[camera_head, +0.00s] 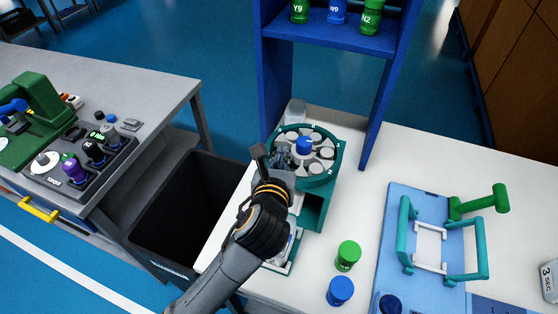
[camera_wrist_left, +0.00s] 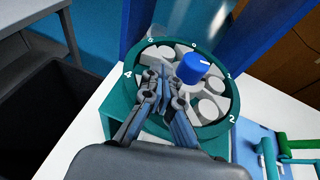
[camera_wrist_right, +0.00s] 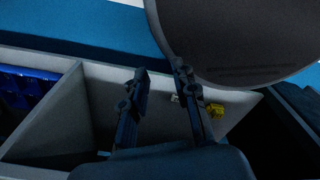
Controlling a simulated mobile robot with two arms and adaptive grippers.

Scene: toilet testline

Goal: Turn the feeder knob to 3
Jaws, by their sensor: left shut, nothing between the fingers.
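The feeder is a round teal dial (camera_head: 335,172) on a teal stand on the white table, with several pale round pieces inside its rim. The blue feeder knob (camera_head: 304,145) stands at its middle and shows in the left wrist view (camera_wrist_left: 193,68), with a white mark toward the right of its top. White numbers 4, 0, 1 and 2 read on the rim; the 3 is not seen. My left gripper (camera_head: 278,158) is shut and empty, its fingertips (camera_wrist_left: 162,78) over the dial just left of the knob. My right gripper (camera_wrist_right: 160,72) is open, away from the feeder.
A black bin (camera_head: 180,205) stands left of the table. Green (camera_head: 348,255) and blue (camera_head: 340,291) jars stand in front of the feeder. A blue shelf (camera_head: 325,35) rises behind it. A blue mat (camera_head: 388,250) with teal handles lies at the right.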

